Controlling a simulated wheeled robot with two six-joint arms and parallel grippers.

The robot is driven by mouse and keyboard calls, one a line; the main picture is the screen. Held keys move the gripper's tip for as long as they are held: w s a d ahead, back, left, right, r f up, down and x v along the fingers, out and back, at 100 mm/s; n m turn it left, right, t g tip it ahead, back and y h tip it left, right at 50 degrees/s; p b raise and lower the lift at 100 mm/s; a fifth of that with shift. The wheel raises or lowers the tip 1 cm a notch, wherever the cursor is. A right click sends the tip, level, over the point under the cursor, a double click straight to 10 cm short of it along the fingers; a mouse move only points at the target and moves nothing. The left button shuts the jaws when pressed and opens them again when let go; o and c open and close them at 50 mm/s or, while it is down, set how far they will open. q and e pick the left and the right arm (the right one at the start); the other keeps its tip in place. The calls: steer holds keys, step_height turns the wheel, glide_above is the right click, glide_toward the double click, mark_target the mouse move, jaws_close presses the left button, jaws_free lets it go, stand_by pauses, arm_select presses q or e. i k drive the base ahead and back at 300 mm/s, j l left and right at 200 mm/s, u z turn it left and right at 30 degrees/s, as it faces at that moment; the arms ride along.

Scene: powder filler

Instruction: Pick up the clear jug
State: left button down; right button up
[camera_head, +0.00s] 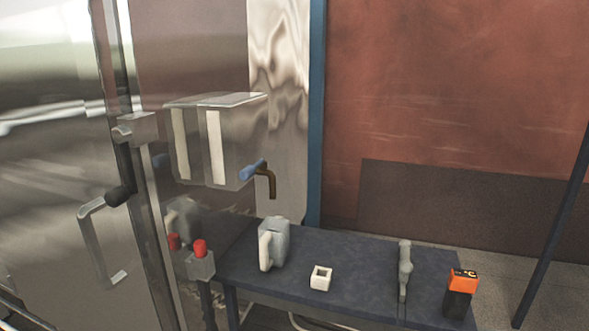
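The clear jug (276,246) stands upright on the dark blue table (350,260), near its left end. It looks pale grey-blue, with a whitish handle on its left side. Nothing is touching the jug. Neither of my grippers is in view.
A small white square cup (320,278), a grey upright tool (404,267) and an orange-and-black device (461,292) stand right of the jug. A box with a red button (201,260) is left of it. A shiny metal cabinet (60,180) fills the left.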

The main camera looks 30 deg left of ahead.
mark_target(274, 233)
steer(key=u, duration=1.15)
